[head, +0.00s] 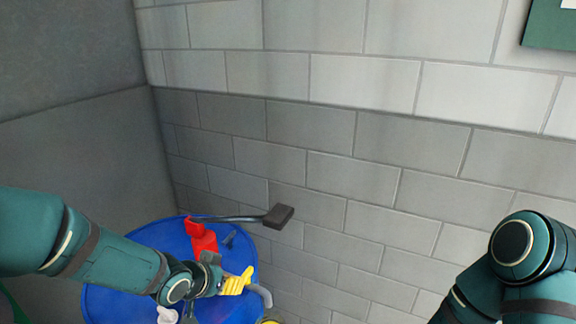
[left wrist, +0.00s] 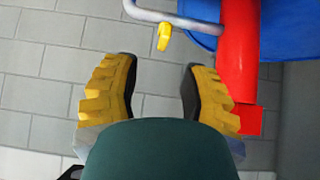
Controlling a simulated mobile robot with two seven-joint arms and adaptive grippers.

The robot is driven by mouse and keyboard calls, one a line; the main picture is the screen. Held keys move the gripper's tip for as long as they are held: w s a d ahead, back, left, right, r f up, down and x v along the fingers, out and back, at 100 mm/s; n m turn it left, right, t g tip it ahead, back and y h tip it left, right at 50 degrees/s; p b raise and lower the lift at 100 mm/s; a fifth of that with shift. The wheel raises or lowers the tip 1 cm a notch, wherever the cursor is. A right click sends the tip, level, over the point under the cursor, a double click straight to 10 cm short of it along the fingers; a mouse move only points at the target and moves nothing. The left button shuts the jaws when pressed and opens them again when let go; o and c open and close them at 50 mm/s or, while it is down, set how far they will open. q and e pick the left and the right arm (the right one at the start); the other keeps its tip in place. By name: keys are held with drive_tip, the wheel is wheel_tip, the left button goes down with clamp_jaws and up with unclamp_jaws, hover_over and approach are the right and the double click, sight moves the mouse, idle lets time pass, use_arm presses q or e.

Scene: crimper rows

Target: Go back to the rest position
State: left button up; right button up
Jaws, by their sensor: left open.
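My left gripper (head: 237,282) is over the right part of a round blue top in the head view. In the left wrist view its two yellow fingers (left wrist: 158,92) are spread wide, with only grey block wall or floor showing between them. It holds nothing. My right arm comes in at the lower right of the head view, but its gripper is out of frame.
The blue round top (head: 105,303) bears a red part (head: 203,241). A dark rod with a block-shaped end (head: 279,216) sticks out rightward near it. Grey block wall stands behind.

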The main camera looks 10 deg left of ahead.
use_arm(q)
drive_tip(key=s+d+f+n+g, duration=0.2)
drive_tip(key=s+f, duration=0.3)
drive_tip(key=f, duration=0.3)
drive_tip(key=s+d+f+n+g+b, duration=0.1)
drive_tip(key=s+d+f, duration=0.3)
drive_tip(key=f, duration=0.4)
drive_tip(key=s+d+f+n+g, duration=0.2)
drive_tip(key=s+f, duration=0.3)
drive_tip(key=f, duration=0.3)
drive_tip(key=shift+s+d+f+n+g+h, duration=0.2)
drive_tip(key=shift+s+d+n+g+h, duration=0.2)
drive_tip(key=shift+d+g, duration=0.2)
